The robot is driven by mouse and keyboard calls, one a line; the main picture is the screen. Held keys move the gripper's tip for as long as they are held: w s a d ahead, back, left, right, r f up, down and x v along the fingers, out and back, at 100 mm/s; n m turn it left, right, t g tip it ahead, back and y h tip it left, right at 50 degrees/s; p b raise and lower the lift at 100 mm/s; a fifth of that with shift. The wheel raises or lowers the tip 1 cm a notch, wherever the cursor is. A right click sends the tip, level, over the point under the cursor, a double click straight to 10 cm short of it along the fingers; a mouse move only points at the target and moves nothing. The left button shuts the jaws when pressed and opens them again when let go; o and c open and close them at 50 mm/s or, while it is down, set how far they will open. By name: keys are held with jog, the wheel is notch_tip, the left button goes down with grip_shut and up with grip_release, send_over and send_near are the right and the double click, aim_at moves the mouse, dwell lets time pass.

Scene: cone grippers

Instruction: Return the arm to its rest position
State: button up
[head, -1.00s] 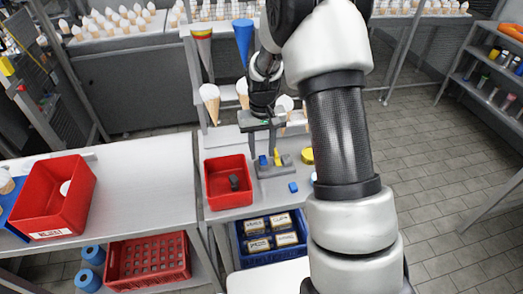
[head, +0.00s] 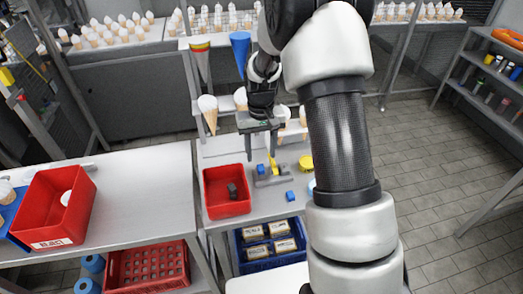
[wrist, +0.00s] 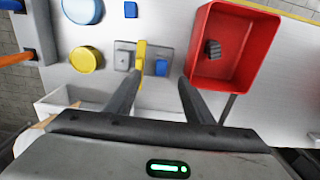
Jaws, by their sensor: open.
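My gripper (head: 261,157) is open and empty, its two dark fingers pointing down above the bench in the head view. In the wrist view my gripper (wrist: 157,82) shows its fingers spread apart with nothing between them. Below it is a grey fixture (head: 271,181) with a yellow upright part (wrist: 140,55) and a blue part (wrist: 162,68). My arm rises from the lower right and bends over to the gripper. The fingertips appear clear of the bench.
A red bin (head: 228,205) holding a small dark piece (head: 232,191) stands beside the fixture. A yellow round lid (head: 306,163) and a blue block (head: 290,196) lie to the right. Cones in holders (head: 208,108) line the bench's back. A left table (head: 140,180) carries another red bin (head: 50,222).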

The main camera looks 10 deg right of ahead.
dwell(0.3)
jog(key=s+r+t, duration=0.2)
jog(key=s+r, duration=0.3)
jog(key=r, duration=0.5)
jog(key=s+r+t, duration=0.1)
jog(key=s+r, duration=0.5)
jog(key=r, duration=0.4)
jog(key=s+r+t, duration=0.1)
jog(key=s+r, duration=0.1)
jog(key=s, duration=0.5)
jog(key=s+r+t, duration=0.1)
jog(key=s+r, duration=0.2)
jog(key=s, duration=0.4)
jog(key=shift+s+t, duration=0.2)
jog(key=shift+t, duration=0.1)
jog(key=shift+r, duration=0.15)
